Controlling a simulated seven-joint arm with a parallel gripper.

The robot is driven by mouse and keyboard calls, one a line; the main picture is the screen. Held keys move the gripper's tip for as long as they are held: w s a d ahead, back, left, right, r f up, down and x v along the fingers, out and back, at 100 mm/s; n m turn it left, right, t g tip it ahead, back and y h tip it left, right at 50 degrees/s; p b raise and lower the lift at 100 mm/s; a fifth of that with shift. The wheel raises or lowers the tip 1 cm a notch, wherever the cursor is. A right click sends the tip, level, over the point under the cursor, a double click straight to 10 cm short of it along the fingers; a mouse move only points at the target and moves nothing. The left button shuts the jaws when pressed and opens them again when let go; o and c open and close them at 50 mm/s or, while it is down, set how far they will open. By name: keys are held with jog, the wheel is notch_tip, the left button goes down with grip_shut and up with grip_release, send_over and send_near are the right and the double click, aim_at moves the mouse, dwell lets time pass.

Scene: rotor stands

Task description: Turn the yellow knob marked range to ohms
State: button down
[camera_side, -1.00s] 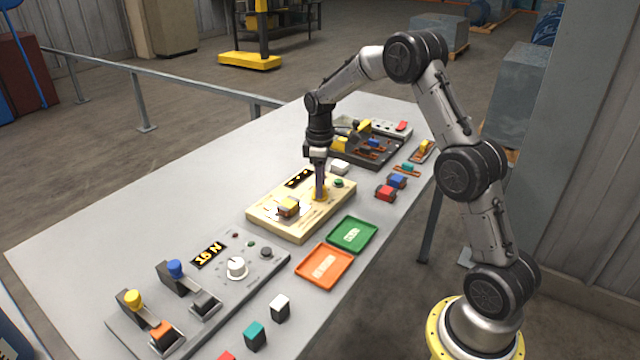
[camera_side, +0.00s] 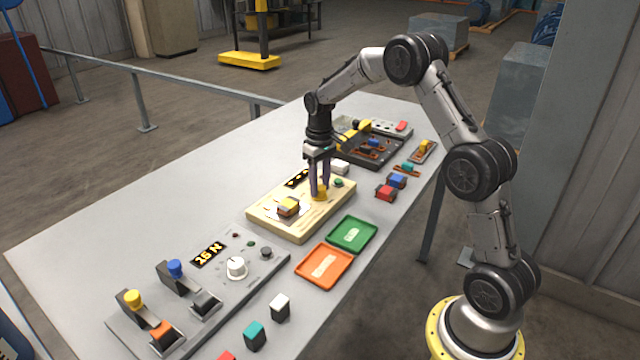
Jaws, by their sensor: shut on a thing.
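The yellow knob (camera_side: 320,196) stands on the cream-coloured panel (camera_side: 265,221) in the middle of the table. My gripper (camera_side: 319,190) points straight down over it, with its two fingers on either side of the knob, shut on it. The fingers hide part of the knob, and its marking and pointer are too small to read.
A green tray (camera_side: 374,226) and an orange tray (camera_side: 300,268) lie in front of the panel. A grey panel with levers and a white knob (camera_side: 237,267) stands at the near left. A dark tray (camera_side: 374,163) of parts is behind. The table's left side is clear.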

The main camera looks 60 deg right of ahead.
aim_at(320, 187)
jog(key=shift+w+r+m, duration=0.1)
jog(key=shift+m, duration=2.1)
jog(key=shift+c, duration=2.2)
grip_release()
notch_tip(320, 187, up, 14)
